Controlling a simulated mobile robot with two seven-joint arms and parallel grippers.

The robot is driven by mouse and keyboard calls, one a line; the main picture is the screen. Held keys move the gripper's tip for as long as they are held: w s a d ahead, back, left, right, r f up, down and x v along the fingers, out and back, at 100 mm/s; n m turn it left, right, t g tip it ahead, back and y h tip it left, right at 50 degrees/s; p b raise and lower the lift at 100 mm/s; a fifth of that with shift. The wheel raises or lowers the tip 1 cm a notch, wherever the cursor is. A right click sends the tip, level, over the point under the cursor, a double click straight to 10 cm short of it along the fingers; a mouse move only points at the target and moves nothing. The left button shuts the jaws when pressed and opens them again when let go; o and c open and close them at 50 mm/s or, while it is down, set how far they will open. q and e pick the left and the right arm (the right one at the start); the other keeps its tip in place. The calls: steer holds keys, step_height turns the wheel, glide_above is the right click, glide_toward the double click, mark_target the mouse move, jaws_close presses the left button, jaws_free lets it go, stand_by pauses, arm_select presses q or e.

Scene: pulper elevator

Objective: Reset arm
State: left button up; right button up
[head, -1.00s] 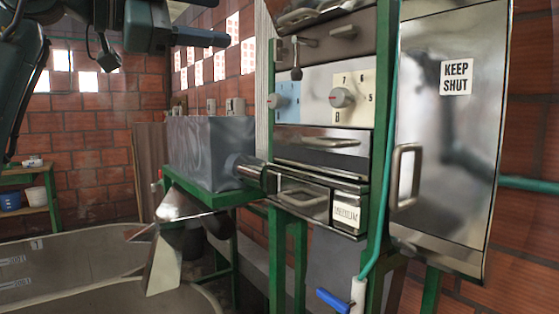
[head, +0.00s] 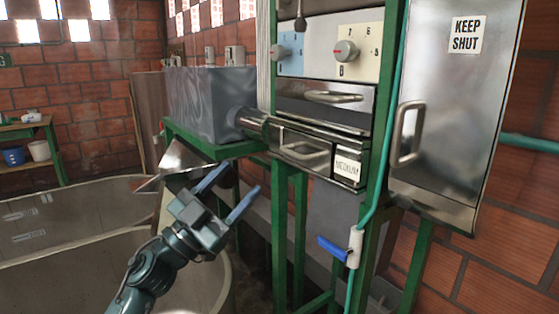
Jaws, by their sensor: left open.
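My left gripper (head: 228,194) is in the lower middle of the head view. Its two blue-grey fingers are spread apart with nothing between them. It is in front of the metal chute (head: 178,160) and partly hides it, below the grey metal box (head: 208,98) on its green stand. My left arm reaches up to it from the bottom edge. My right gripper is not in view.
The green-framed machine with a dial (head: 345,51), drawer handle (head: 304,150) and KEEP SHUT door (head: 458,110) stands at right. A blue-handled valve (head: 333,248) hangs on a green hose. Large tanks (head: 75,220) fill the lower left. A shelf (head: 28,128) stands behind.

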arm_select(q)
steer(key=s+a+f+n+t+y+p, duration=0.1)
steer(key=s+a+f+n+y, duration=0.15)
steer(key=f+n+y, duration=0.6)
steer(key=s+a+f+n+t+y, duration=0.2)
steer(key=s+f+y, duration=0.2)
steer(key=f, duration=1)
steer(key=s+a+f+n+g+y+p, duration=0.1)
steer(key=s+f+g+y, duration=0.2)
steer(key=s+f+g, duration=0.5)
steer(key=s+f, duration=0.9)
steer(key=s, duration=0.2)
steer(key=shift+a+n, duration=0.3)
steer(key=shift+n, duration=0.05)
steer(key=shift+w, duration=0.1)
